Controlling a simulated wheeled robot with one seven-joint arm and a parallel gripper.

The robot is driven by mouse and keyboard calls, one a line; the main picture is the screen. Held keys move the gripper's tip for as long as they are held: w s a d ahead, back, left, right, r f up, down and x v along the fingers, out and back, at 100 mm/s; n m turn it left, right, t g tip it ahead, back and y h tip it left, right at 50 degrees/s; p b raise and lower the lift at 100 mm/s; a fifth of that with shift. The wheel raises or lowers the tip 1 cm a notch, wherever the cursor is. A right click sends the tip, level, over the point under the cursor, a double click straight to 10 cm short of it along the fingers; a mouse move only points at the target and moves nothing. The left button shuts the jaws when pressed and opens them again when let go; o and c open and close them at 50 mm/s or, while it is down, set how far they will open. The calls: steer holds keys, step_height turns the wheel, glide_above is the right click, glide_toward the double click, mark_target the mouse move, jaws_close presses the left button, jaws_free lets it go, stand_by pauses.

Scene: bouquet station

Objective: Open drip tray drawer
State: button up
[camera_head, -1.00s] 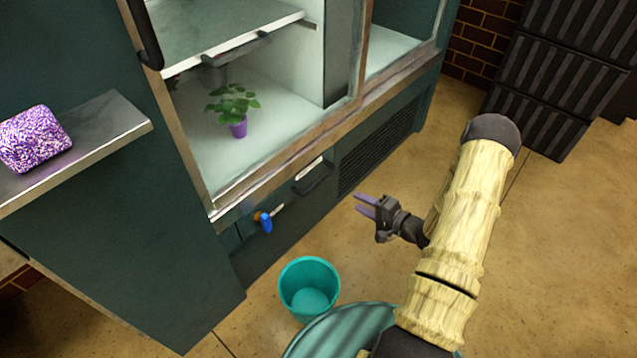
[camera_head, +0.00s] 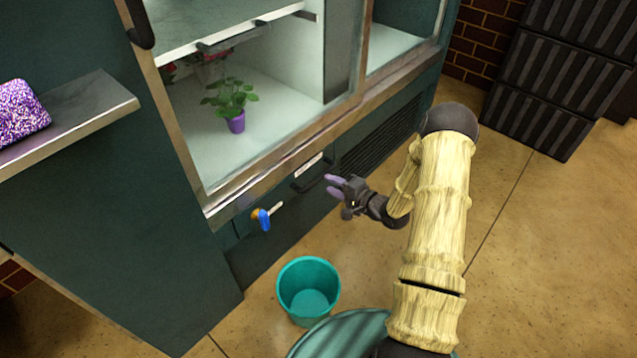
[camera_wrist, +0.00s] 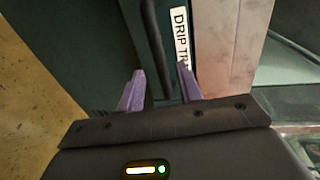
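The drip tray drawer is a dark green front low on the cooler, with a dark bar handle (camera_head: 314,184) and a white label (camera_head: 308,167) above it. In the wrist view the label (camera_wrist: 181,40) reads "DRIP TR…", and the handle (camera_wrist: 155,45) runs between and ahead of the fingers. My gripper (camera_head: 332,184) is open and empty, its purple fingertips close to the handle's right end. In the wrist view the two fingers (camera_wrist: 160,88) stand apart on either side of the handle's line. I cannot tell whether they touch it. The drawer looks shut.
A blue-handled valve (camera_head: 264,219) sticks out left of the drawer. A teal bucket (camera_head: 308,289) stands on the floor below. A potted plant (camera_head: 235,122) stands inside the cooler. A vent grille (camera_head: 385,140) is to the right. Black crates (camera_head: 560,80) stand at the back right.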

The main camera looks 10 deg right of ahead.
mark_target(321, 179)
steer(key=b+x, duration=0.2)
steer(key=x, duration=0.3)
steer(key=shift+w+a+f, duration=0.15)
steer(key=shift+w, duration=0.1)
steer(key=shift+w+a, duration=0.2)
steer(key=shift+w, duration=0.15)
jaws_close()
